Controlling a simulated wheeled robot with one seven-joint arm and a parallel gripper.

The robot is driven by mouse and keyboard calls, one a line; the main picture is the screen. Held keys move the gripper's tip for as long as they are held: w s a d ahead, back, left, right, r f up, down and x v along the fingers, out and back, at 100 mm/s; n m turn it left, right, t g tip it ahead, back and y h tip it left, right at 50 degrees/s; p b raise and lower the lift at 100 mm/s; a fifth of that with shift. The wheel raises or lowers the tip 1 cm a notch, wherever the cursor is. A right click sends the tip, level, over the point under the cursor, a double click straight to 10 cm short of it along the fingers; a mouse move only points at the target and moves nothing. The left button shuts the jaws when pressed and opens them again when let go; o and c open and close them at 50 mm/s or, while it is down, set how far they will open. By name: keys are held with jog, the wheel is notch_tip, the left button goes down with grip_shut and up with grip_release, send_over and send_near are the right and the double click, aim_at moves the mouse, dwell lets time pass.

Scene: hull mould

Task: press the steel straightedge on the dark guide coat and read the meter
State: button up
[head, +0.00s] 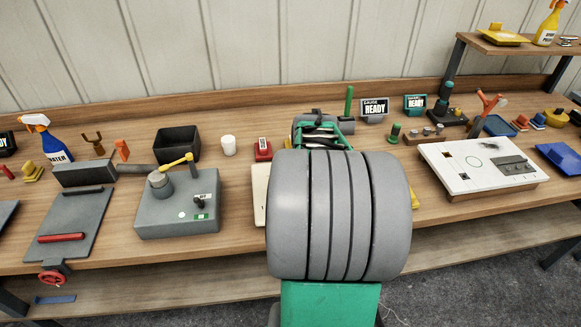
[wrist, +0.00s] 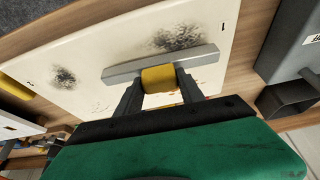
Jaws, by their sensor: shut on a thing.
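My gripper (wrist: 160,88) is shut on the yellow grip (wrist: 158,78) of a grey steel straightedge (wrist: 196,59) in the wrist view. The bar lies across a pale panel (wrist: 125,35), just below a dark speckled guide-coat patch (wrist: 185,37). I cannot tell whether it touches the panel. A second dark patch (wrist: 63,77) is to its left. In the head view only the panel's left edge (head: 260,193) shows; my arm hides the rest, the gripper and the straightedge. A small display reading GAUGE READY (head: 374,108) stands behind; another READY display (head: 415,102) is to its right.
A grey box with a yellow lever (head: 178,210) stands left of the panel. A black bin (head: 178,145), white cup (head: 228,145) and red block (head: 263,150) sit behind. A white board (head: 480,165) lies to the right. Bare bench wood shows between them.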

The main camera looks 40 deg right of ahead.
jog(key=shift+s+d+f, duration=0.1)
jog(key=shift+s+d, duration=0.1)
jog(key=shift+d, duration=0.35)
jog(key=shift+s+d, duration=0.2)
jog(key=shift+d, duration=0.3)
jog(key=shift+w+d+n+y, duration=0.1)
jog(key=shift+d+n+y, duration=0.25)
jog(key=shift+n, duration=0.45)
jog(key=shift+w+r+n+t+y, duration=0.25)
jog(key=shift+w+n+t, duration=0.05)
jog(key=shift+n, duration=0.5)
jog(key=a+r+n+y, duration=0.1)
jog(key=n, duration=0.3)
jog(key=w+a+r+n+g+y, duration=0.1)
jog(key=a+r+n+y, duration=0.1)
jog(key=n, duration=0.3)
jog(key=a+r+n+y, duration=0.1)
jog(key=a+r+n, duration=0.1)
jog(key=n, duration=0.3)
jog(key=shift+w+a+y, duration=0.15)
jog(key=shift+a+y, duration=0.05)
jog(key=shift+y, duration=0.2)
jog(key=shift+n+g, duration=0.3)
jog(key=shift+n, duration=0.1)
jog(key=shift+f, duration=0.4)
notch_tip(320, 180, down, 5)
jog(key=b, duration=0.5)
jog(key=shift+a+f, duration=0.1)
jog(key=shift+f+b, duration=0.6)
